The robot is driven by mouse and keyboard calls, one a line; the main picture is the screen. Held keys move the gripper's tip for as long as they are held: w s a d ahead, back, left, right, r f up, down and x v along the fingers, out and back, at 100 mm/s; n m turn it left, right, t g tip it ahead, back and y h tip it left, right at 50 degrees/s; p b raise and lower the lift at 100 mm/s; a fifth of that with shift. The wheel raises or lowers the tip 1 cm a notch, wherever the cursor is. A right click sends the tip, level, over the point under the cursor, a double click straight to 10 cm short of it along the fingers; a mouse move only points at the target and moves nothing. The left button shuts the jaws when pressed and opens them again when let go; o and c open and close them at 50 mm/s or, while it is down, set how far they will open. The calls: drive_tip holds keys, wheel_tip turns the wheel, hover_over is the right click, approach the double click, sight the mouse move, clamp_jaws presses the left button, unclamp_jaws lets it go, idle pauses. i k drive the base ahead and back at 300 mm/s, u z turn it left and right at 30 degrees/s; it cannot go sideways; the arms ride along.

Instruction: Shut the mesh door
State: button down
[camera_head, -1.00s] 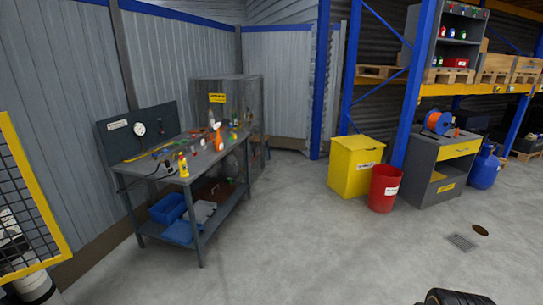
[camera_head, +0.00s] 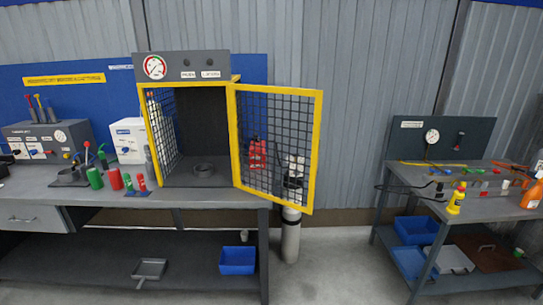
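The mesh door (camera_head: 318,140) has a yellow frame and black wire mesh. It stands open, swung out to the right from the right side of a grey cabinet (camera_head: 181,66) on the workbench. The cabinet has a gauge on top, a yellow-edged mesh left side and a dark interior with a small round holder (camera_head: 204,169) on its floor. Through the door's mesh I see a red object and part of a grey cylinder. My gripper is not in view.
The workbench (camera_head: 230,197) carries green and red cylinders (camera_head: 115,179) left of the cabinet. A tall grey cylinder (camera_head: 291,238) stands on the floor below the door. A second table (camera_head: 465,211) with bottles is at right.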

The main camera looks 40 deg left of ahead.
sight(316, 143)
drive_tip(key=u, duration=1.1)
drive_tip(key=i, duration=1.1)
drive_tip(key=u, duration=0.7)
